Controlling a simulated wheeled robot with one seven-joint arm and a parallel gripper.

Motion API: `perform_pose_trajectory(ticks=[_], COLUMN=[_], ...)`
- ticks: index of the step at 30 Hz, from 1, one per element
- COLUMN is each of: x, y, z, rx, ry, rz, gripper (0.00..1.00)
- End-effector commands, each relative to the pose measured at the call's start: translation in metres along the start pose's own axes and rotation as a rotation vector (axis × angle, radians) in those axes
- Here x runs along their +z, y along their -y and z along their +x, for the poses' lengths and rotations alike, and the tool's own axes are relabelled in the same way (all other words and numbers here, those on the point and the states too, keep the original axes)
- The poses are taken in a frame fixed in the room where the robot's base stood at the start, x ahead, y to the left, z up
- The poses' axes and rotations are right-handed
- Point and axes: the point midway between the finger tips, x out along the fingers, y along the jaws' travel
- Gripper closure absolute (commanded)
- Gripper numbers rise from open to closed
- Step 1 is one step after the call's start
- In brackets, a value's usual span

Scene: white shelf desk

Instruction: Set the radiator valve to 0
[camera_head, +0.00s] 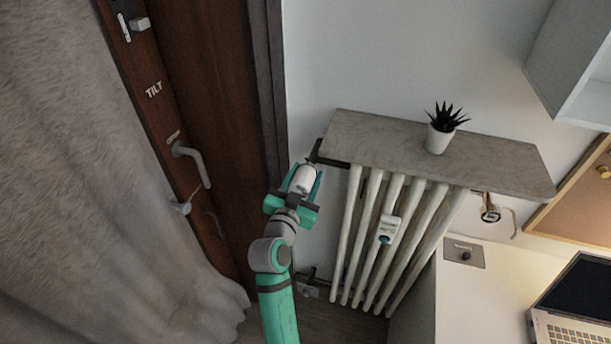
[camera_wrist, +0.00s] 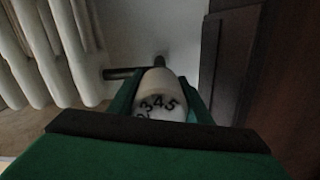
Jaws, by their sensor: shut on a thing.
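The radiator valve (camera_head: 304,178) is a white rounded knob at the upper left corner of the radiator, on a dark pipe. It also shows in the wrist view (camera_wrist: 160,88), with the black digits 3, 4 and 5 and part of another digit on its face. My gripper (camera_head: 300,182) is shut on the valve, with a green finger on each side of it. The wrist view shows the fingers (camera_wrist: 160,100) beside the knob. The rest of the dial and any setting mark are hidden or too small to tell.
The white radiator (camera_head: 375,235) stands right of the valve under a grey shelf (camera_head: 370,140) with a potted plant (camera_head: 441,137). A brown door (camera_head: 190,90) with a handle (camera_head: 193,162) and a grey curtain (camera_head: 90,180) are to the left. A desk with a laptop (camera_head: 575,315) is at lower right.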

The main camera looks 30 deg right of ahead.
Motion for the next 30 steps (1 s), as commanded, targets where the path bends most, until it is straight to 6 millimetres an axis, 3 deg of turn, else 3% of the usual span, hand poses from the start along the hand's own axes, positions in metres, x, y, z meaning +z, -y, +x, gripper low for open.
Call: perform_pose_trajectory(ticks=[4, 5, 6, 7, 19, 30], x=[0.001, 0.001, 0.001, 0.001, 0.001, 0.001], y=[0.0, 0.0, 0.0, 0.0, 0.0, 0.0], z=[0.0, 0.0, 0.0, 0.0, -0.008, -0.072], rx=[0.0, 0.0, 0.0, 0.0, -0.001, -0.002], ry=[0.003, 0.003, 0.003, 0.002, 0.002, 0.002], rz=[0.001, 0.001, 0.001, 0.0, -0.001, -0.002], gripper=[0.78, 0.48, 0.39, 0.37, 0.37, 0.37])
